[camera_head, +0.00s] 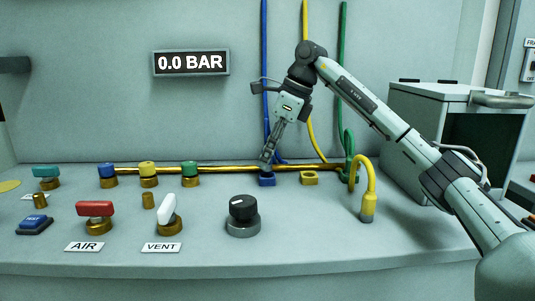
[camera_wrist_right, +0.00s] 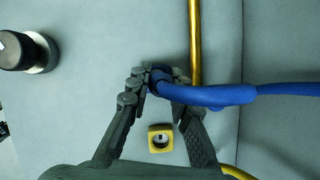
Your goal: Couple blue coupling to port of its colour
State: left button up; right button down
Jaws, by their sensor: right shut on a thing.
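My right gripper (camera_head: 267,163) is shut on the blue coupling (camera_wrist_right: 158,80), at the end of the blue hose (camera_wrist_right: 225,95). Its fingertips are just above the blue holder block (camera_head: 267,180) on the bench. I cannot tell whether the coupling's lower end is inside that block. The blue hose (camera_head: 264,70) hangs down the back wall behind the gripper. The blue port (camera_head: 107,169), a blue-topped brass fitting, stands well to the left, beside the yellow port (camera_head: 148,168) and green port (camera_head: 190,168). My left gripper is not in view.
A yellow holder block (camera_head: 310,178) is right of the blue one. The yellow hose's coupling (camera_head: 367,215) stands on the bench, and the green hose (camera_head: 349,145) ends farther back. A black knob (camera_head: 243,210), red AIR lever (camera_head: 95,209) and white VENT lever (camera_head: 167,210) stand in front.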

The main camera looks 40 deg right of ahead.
jog(key=shift+r+p, duration=0.1)
jog(key=shift+p, duration=0.25)
dwell(0.4)
dwell(0.5)
jog(key=shift+p, duration=0.3)
jog(key=shift+p, duration=0.3)
dwell(0.5)
jog(key=shift+f+b, duration=0.65)
jog(key=shift+f, duration=0.55)
jog(key=c, duration=1.3)
grip_release()
